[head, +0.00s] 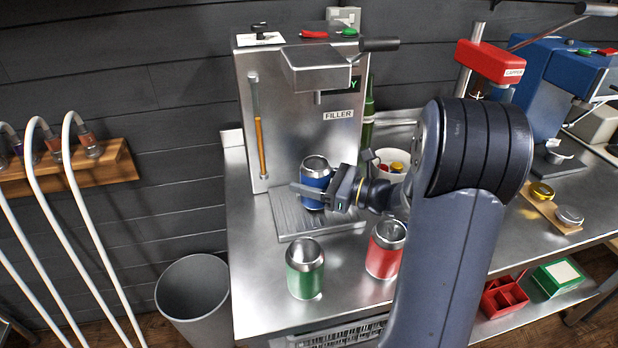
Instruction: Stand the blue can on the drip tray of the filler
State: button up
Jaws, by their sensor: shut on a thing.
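The blue can (316,174) is upright with a silver rim, at the filler's front under its nozzle. My gripper (322,194) comes from the right and is shut on the can. The drip tray (290,222) is a grey ribbed plate at the foot of the filler (290,105), and the can is over its right rear part. I cannot tell whether the can's base touches the tray, as the gripper hides part of the can.
A green can (305,272) and a red can (383,255) stand on the steel bench in front of the tray. A green bottle (368,115) and a white tub (391,160) stand behind my gripper. A grey bin (194,298) is on the floor at left.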

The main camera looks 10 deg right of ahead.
jog(key=o, duration=0.9)
jog(key=shift+o, duration=0.2)
jog(key=shift+r+p, duration=0.35)
jog(key=b+v, duration=0.1)
jog(key=v, duration=1.1)
jog(key=shift+a, duration=0.1)
